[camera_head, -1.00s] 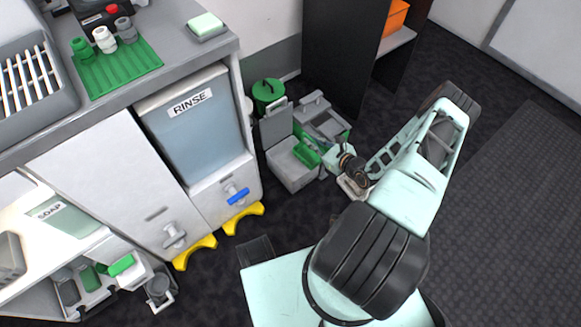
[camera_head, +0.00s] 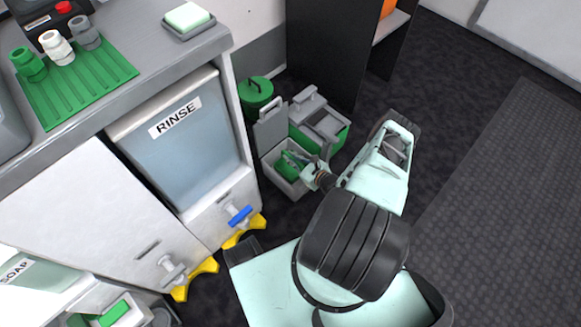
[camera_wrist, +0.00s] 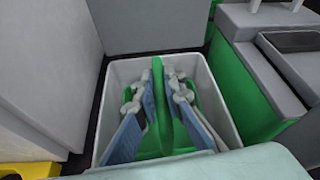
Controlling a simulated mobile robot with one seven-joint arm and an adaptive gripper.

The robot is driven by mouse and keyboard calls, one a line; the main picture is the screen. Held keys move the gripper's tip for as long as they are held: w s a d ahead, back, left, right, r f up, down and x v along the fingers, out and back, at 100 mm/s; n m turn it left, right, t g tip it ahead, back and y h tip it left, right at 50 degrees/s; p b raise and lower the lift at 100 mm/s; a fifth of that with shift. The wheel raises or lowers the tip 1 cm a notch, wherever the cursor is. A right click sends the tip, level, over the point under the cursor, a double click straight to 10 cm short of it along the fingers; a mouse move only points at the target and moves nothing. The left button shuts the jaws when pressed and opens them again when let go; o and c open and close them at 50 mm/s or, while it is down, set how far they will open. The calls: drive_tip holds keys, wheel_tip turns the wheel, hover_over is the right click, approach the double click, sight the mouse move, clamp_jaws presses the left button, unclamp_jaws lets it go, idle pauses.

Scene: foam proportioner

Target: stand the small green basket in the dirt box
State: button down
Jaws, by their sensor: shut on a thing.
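The small green basket (camera_head: 288,163) is inside an open pale grey box on the floor, taken as the dirt box (camera_head: 291,188); no label on it is readable. In the wrist view the basket's upright green handle (camera_wrist: 158,75) stands between the blue-padded fingers of my gripper (camera_wrist: 160,88). My gripper is shut on the handle, its fingers inside the box walls (camera_wrist: 216,90). The basket looks roughly upright. Whether its base touches the box floor is hidden. In the head view my gripper (camera_head: 308,174) is at the box's right side.
The box's raised grey lid (camera_head: 271,127) stands behind it. A green box with a grey top (camera_head: 322,125) is close on the right, and a round green lidded bin (camera_head: 256,92) behind. The cabinet with the RINSE tank (camera_head: 180,140) is to the left. Floor on the right is clear.

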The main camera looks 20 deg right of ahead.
sight(291, 168)
drive_tip(key=shift+w+f+b, duration=0.1)
drive_tip(key=shift+f+b, duration=0.85)
drive_tip(key=shift+f, duration=1.25)
drive_tip(key=shift+f, duration=0.15)
drive_tip(key=shift+f, duration=0.1)
drive_tip(key=c, duration=2)
unclamp_jaws()
drive_tip(key=shift+f, duration=0.1)
